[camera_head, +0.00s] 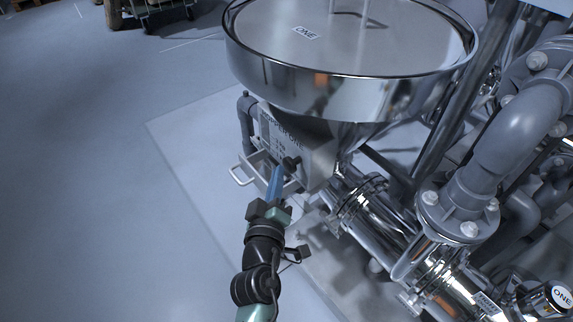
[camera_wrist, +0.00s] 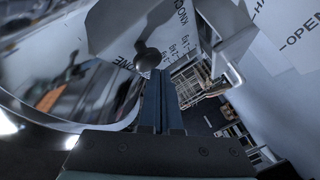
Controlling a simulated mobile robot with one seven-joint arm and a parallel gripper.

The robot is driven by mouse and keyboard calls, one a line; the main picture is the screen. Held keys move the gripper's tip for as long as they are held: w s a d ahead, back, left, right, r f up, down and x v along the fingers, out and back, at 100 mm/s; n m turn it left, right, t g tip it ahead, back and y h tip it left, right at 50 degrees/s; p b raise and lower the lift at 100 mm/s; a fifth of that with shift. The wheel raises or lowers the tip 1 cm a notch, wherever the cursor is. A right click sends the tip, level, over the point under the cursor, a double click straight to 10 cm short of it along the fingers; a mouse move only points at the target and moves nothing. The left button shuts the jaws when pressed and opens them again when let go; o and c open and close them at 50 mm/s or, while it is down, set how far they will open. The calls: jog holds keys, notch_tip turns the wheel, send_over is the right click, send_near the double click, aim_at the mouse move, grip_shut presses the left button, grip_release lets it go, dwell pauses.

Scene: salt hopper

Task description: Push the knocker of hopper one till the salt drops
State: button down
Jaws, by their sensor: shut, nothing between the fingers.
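Hopper one (camera_head: 350,95) is a shiny steel cone with a lid labelled ONE, in the head view. Below it is a light control box (camera_head: 318,155) marked with the hopper's name. The knocker (camera_head: 291,163) is a dark round knob on that box; it also shows in the wrist view (camera_wrist: 148,58). My gripper (camera_head: 277,170) is shut and empty, its blue fingers pointing at the knob. In the wrist view the fingertips (camera_wrist: 158,72) are right by the knob; I cannot tell whether they touch it. No salt is visible.
A pale metal handle (camera_head: 240,175) sticks out left of the box. Grey pipes and bolted flanges (camera_head: 460,215) and a steel tube (camera_head: 385,220) crowd the right. The floor at left is open, with a cart (camera_head: 150,12) far back.

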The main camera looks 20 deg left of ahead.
jog(key=shift+w+d+p, duration=0.4)
jog(key=shift+w+d, duration=0.2)
jog(key=shift+w, duration=0.05)
dwell(0.9)
jog(key=shift+s+a+b, duration=0.8)
jog(key=shift+s, duration=0.2)
jog(key=shift+s+a+b, duration=0.75)
jog(key=shift+s+a, duration=0.05)
jog(key=shift+s, duration=0.2)
jog(key=shift+s+a+b, duration=0.75)
jog(key=shift+s, duration=0.25)
